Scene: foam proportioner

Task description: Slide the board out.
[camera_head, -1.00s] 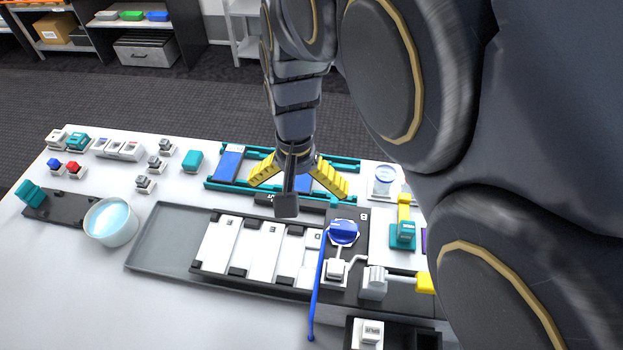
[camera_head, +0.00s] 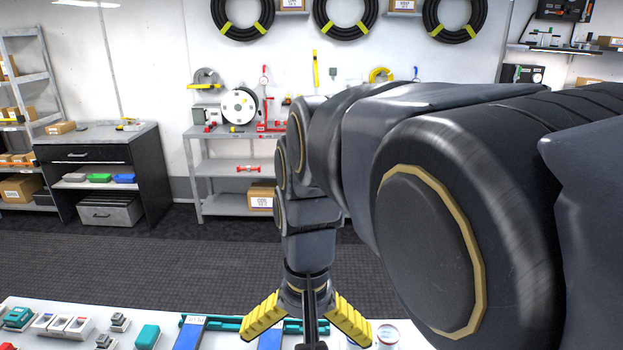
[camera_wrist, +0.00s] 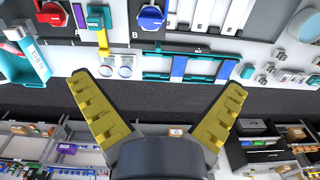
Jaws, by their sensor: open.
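My gripper (camera_head: 307,318) is open and empty, its two yellow fingers spread wide at the bottom of the head view. In the wrist view my gripper (camera_wrist: 158,104) is apart from everything on the table. A teal rail frame (camera_wrist: 190,64) with blue strips (camera_wrist: 178,67) lies on the table's edge ahead of it; part of the frame (camera_head: 232,323) shows in the head view. A black board (camera_wrist: 147,38) marked B carries a blue knob (camera_wrist: 151,17), beside white panels (camera_wrist: 208,14) in a dark tray. These are cut off in the wrist view and out of the head view.
Small blocks (camera_wrist: 265,78) and a teal block (camera_head: 147,336) stand beside the frame. Open floor (camera_head: 130,250) separates the table from the shelves (camera_head: 235,170).

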